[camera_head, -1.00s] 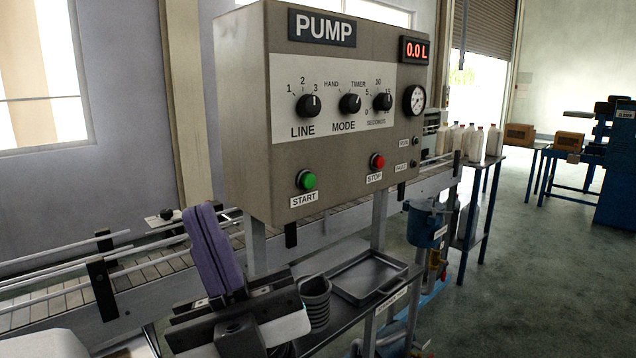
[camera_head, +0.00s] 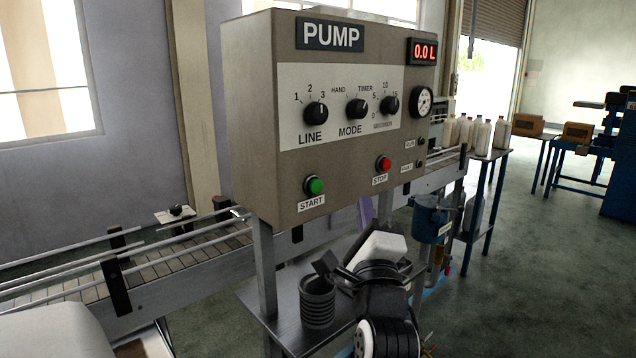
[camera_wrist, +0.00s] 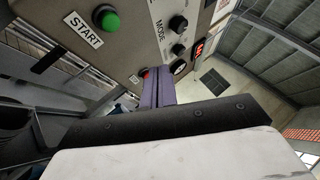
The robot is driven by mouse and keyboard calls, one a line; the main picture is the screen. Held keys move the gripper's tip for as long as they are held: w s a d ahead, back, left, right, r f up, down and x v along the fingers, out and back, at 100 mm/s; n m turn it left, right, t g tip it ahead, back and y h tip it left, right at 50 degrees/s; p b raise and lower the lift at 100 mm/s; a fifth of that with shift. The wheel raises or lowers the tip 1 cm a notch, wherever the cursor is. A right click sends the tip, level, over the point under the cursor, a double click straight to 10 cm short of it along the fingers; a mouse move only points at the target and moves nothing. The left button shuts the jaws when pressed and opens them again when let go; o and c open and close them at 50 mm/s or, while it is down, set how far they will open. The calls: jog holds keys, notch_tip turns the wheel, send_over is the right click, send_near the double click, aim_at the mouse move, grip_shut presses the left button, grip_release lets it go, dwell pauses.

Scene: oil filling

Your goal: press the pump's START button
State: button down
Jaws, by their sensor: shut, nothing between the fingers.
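The pump panel (camera_head: 250,130) is a beige box with a green START button (camera_head: 314,186) at its lower left and a red STOP button (camera_head: 383,163) to the right. My gripper's purple fingers (camera_head: 366,212) show only partly, just under the panel's lower edge. In the wrist view the shut fingers (camera_wrist: 158,84) point toward the panel with nothing between them. The START button (camera_wrist: 110,20) is left of the fingertips there, clearly apart from them. The red STOP button shows only as a sliver near the fingertips. The display reads 0.0 L.
A blue pump unit (camera_head: 428,224) and a table with white bottles (camera_head: 483,138) are to the right.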

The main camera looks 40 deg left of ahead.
jog(key=shift+f, duration=0.15)
jog(key=shift+a, duration=0.1)
send_near(321, 182)
jog(key=shift+w+a+r, duration=0.4)
jog(key=shift+w+r, duration=0.1)
jog(key=shift+w, duration=0.2)
jog(key=shift+w+a+r, duration=0.4)
jog(key=shift+w+r, duration=0.05)
jog(key=shift+w, duration=0.25)
jog(key=shift+w+a+r, duration=0.4)
jog(key=shift+w+r, duration=0.1)
jog(key=shift+w, duration=0.2)
dwell(0.6)
jog(key=shift+a, duration=0.45)
jog(key=shift+w+a, duration=0.1)
jog(key=shift+a, duration=0.45)
dwell(0.6)
jog(key=shift+d, duration=0.15)
jog(key=shift+d+b, duration=0.35)
jog(key=shift+d, duration=0.45)
